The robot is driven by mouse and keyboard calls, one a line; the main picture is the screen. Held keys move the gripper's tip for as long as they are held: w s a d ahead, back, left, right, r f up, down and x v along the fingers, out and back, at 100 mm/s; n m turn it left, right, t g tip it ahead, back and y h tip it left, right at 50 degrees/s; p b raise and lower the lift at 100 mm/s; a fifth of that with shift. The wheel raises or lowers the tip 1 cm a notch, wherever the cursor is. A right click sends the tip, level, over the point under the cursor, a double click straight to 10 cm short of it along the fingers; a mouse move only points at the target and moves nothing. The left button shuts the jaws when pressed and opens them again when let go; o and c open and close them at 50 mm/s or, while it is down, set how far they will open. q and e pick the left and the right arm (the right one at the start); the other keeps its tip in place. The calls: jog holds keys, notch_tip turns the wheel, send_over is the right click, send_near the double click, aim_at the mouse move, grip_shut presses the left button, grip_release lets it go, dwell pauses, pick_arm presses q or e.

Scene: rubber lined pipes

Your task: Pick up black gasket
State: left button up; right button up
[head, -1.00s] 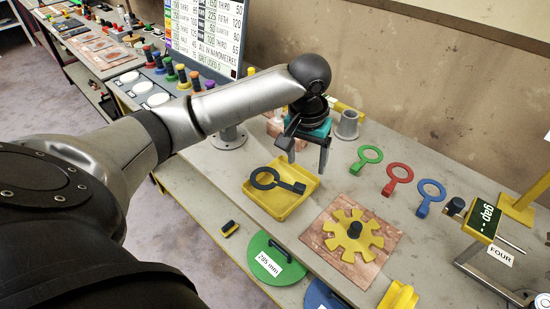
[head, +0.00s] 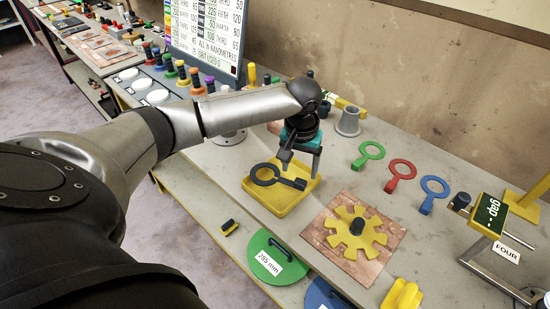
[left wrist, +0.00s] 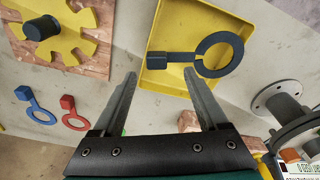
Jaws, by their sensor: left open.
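The black gasket (head: 278,178), a ring with a short handle ending in a square tab, lies over the yellow tray (head: 281,206). My left gripper (head: 302,168) is open and empty, pointing down above the gasket's handle end. In the left wrist view its two fingers (left wrist: 160,85) are spread below the gasket, with nothing between them. I cannot tell the exact height gap. My right gripper is not in view.
Green (head: 373,149), red (head: 404,170) and blue (head: 439,187) ring gaskets lie to the right on the bench. A yellow gear (head: 371,236) sits on a copper-coloured plate (head: 386,258) in front. A grey flanged pipe (head: 348,123) stands behind the gripper.

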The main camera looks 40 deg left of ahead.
aim_at(301, 180)
pick_arm(q)
jog(key=f, duration=0.3)
jog(key=f+b, duration=0.1)
jog(key=shift+w+d+f, duration=0.1)
jog(key=shift+w+f, duration=0.2)
jog(key=shift+w, duration=0.1)
grip_shut()
dwell(0.3)
